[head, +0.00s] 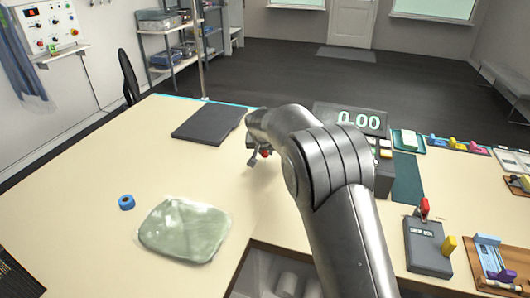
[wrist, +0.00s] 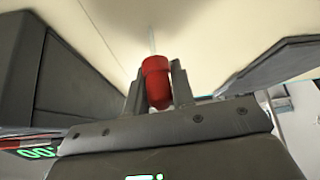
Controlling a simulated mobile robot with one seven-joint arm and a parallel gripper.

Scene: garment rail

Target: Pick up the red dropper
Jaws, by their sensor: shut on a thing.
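The red dropper (wrist: 156,82) is between the two fingers of my gripper (wrist: 158,90) in the wrist view. Its red bulb is held between the fingers, and a thin pale tip points away over the cream table. In the head view a small red part of the dropper (head: 265,154) shows at my gripper (head: 258,157), left of my arm. My arm hides part of the gripper there. I cannot tell whether the dropper's tip touches the table.
A scale with a green "0.00" display (head: 358,120) stands right of my gripper. A dark flat pad (head: 209,123) lies to the left. A switch box (head: 427,247) stands at right.

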